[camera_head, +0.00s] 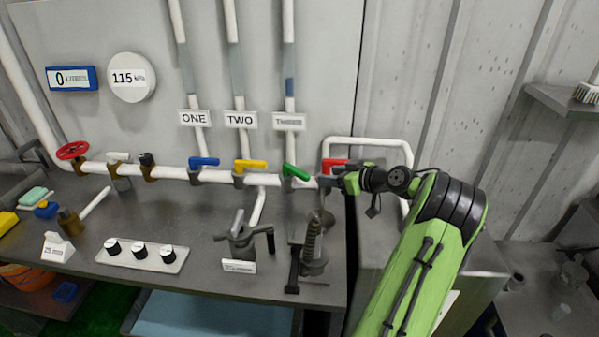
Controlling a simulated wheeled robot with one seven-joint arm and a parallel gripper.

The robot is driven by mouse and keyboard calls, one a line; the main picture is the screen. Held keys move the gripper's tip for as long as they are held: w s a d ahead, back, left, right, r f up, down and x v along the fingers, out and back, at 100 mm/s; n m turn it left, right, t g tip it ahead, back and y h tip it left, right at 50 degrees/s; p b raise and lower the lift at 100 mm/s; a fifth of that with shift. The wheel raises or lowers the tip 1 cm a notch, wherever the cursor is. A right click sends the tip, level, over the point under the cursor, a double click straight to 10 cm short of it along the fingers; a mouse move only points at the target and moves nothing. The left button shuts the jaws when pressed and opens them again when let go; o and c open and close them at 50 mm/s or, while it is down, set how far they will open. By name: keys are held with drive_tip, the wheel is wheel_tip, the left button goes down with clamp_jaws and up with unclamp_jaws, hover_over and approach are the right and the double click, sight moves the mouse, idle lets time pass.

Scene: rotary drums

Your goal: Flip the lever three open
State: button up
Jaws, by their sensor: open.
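The green lever (296,172) sits on the white horizontal pipe below the label THREE (289,121). It slants down to the right, unlike the blue lever (204,161) under ONE and the yellow lever (250,165) under TWO, which lie nearly along the pipe. My gripper (326,182) is just right of the green lever's lower end, at about pipe height. Its jaws are open, and I see nothing held between them. Whether a finger touches the green lever I cannot tell. My arm comes in from the right.
A red lever (334,165) is just above my gripper and partly hidden by it. A clamp (313,245) and a vise-like tool (241,238) stand on the bench below. A knob panel (140,254) lies left. A red wheel valve (72,151) is at far left.

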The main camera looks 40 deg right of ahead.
sight(302, 172)
drive_tip(key=x, duration=1.1)
drive_tip(key=shift+w+f+p, duration=0.2)
drive_tip(key=shift+w+p, duration=0.15)
drive_tip(key=shift+p, duration=0.05)
drive_tip(key=shift+c, duration=0.3)
clamp_jaws()
